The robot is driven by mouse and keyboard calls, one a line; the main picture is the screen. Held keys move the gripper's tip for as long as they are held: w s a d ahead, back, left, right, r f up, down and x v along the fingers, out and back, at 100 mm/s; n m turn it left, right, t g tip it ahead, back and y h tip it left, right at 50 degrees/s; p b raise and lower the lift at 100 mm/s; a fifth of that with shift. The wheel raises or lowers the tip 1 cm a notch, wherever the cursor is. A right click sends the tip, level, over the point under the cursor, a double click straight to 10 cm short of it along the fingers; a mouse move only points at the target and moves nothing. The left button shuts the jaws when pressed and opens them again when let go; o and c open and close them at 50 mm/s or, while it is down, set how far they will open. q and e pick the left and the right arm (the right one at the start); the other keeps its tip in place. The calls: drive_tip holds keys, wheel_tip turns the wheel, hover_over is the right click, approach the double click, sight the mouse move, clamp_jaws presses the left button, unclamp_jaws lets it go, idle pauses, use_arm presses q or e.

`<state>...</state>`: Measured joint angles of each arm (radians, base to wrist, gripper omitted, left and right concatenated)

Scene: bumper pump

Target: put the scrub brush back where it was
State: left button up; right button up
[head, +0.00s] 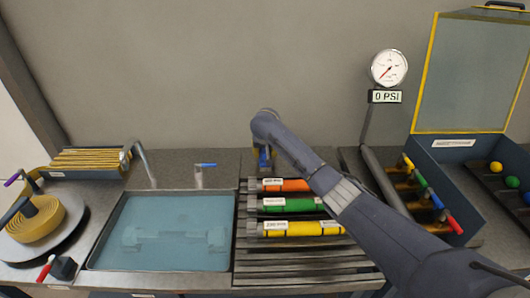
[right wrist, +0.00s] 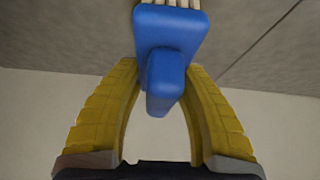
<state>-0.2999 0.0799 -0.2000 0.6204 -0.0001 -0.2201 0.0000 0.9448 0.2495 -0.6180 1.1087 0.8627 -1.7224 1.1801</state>
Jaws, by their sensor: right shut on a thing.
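The scrub brush (right wrist: 170,45) has a blue body and handle with white bristles at the top edge of the right wrist view. My right gripper (right wrist: 162,75) has its yellow fingers shut on the handle. In the head view my right arm reaches from the lower right to the back of the counter, and its gripper (head: 256,152) is behind the rollers. A small blue part of the brush (head: 264,158) shows there; the rest is hidden by my arm. My left gripper is not in view.
A water-filled sink (head: 115,225) with a submerged object is left of the rack holding orange, green and yellow cylinders (head: 300,229). A gauge (head: 389,68) reading 0 PSI and an open blue bin (head: 450,180) stand right. A yellow coil (head: 32,220) sits far left.

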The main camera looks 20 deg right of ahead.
drive_tip(key=shift+f, duration=0.1)
drive_tip(key=o, duration=1.2)
drive_tip(key=v, duration=1.2)
